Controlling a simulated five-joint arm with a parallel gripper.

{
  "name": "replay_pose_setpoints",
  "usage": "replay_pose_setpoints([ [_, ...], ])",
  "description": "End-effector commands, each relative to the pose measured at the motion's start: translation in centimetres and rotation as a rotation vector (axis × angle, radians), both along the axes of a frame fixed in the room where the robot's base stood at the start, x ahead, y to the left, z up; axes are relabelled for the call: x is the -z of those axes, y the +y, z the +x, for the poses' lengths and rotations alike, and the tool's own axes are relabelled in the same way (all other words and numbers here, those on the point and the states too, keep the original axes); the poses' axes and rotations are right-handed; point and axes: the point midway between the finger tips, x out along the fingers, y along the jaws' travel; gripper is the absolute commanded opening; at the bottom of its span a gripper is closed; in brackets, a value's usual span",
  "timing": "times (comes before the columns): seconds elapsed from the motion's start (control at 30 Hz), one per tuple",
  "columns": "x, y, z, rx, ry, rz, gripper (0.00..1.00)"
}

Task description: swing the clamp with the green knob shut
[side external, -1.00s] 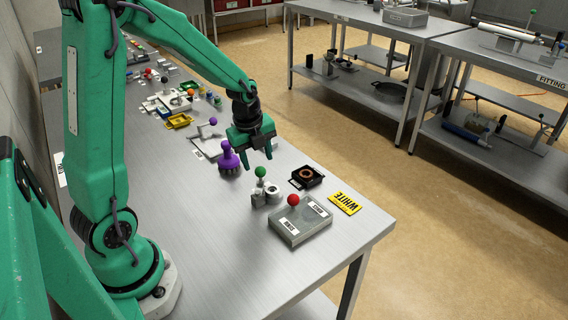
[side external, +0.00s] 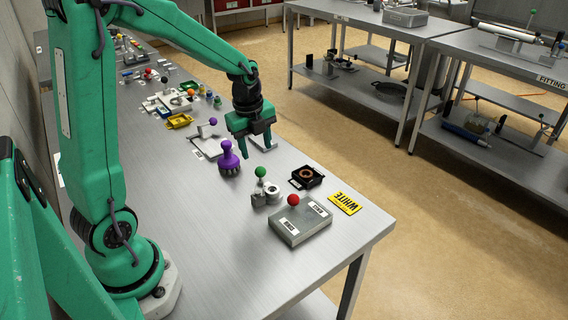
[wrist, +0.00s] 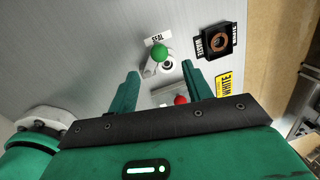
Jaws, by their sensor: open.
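The clamp is a small grey metal piece (side external: 268,194) with a round fitting at its right, near the front end of the bench. Its green knob (side external: 260,172) stands up on a short post. In the wrist view the green knob (wrist: 159,53) and clamp (wrist: 168,65) show ahead, between and beyond the fingertips, beside a label reading SEAL. My gripper (side external: 257,146) is open and empty, fingers pointing down, above the bench and behind the clamp, apart from it. Whether the clamp's arm is swung open or shut is too small to tell.
A grey block with a red knob (side external: 300,222) stands in front of the clamp. A black tray with a copper ring (side external: 307,177) and a yellow WHITE sign (side external: 345,203) are to its right. A purple knobbed piece (side external: 229,160) stands left of my gripper. Bare bench lies at front left.

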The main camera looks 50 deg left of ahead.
Motion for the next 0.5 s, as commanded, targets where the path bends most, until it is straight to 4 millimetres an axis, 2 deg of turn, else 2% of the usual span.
replay_pose_setpoints([
  [0.3,0.2,0.3,2.1,-0.217,0.199,-0.065,0.5],
  [0.5,0.2,0.4,2.8,-0.325,0.297,-0.079,0.5],
])
